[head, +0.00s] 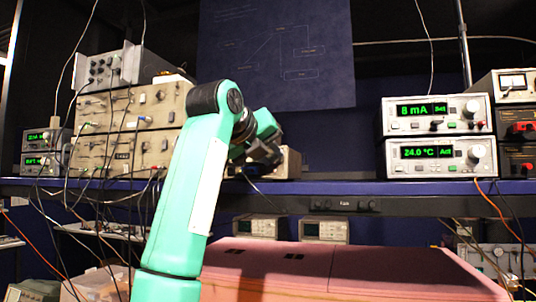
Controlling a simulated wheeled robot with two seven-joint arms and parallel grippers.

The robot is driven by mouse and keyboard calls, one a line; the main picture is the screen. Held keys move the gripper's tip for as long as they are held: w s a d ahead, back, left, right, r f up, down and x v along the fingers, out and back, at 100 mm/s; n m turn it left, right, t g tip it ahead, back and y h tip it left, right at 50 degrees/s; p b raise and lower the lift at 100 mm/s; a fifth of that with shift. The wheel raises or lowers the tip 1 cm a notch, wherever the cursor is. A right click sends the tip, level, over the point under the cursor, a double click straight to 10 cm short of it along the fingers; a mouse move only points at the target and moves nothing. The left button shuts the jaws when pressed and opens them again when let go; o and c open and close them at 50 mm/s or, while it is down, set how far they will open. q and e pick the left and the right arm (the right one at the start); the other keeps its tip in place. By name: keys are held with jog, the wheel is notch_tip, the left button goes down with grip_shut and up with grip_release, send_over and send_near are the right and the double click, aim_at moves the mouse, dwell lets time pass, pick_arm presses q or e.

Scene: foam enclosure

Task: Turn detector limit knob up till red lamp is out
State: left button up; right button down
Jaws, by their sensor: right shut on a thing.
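My right arm, green and black, rises through the middle of the head view. Its dark gripper (268,165) is at the front of a small beige box (291,163) on the shelf, left of the display units. The gripper is shut on a knob there, but the arm and fingers hide the knob and most of the box's front. I cannot read any label on it. No lit red lamp shows; one on the covered part of the box would be hidden. My left gripper is not in view.
Two display units, reading "8 mA" (437,114) and "24.0 °C" (440,156), are stacked at right. Cabled beige instrument racks (150,105) stand at left. The shelf edge (345,187) runs across, above a pink foam enclosure (340,270). Loose cables hang at both sides.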

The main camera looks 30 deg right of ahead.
jog(key=c, duration=1.5)
grip_release()
jog(key=shift+w, duration=0.1)
pick_arm(q)
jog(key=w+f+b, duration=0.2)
jog(key=b, duration=0.1)
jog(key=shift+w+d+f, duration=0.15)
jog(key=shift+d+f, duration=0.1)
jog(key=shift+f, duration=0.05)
pick_arm(e)
jog(key=v, duration=1.3)
jog(key=shift+s+a, duration=0.25)
jog(key=shift+s, duration=0.05)
jog(key=shift+r, duration=0.15)
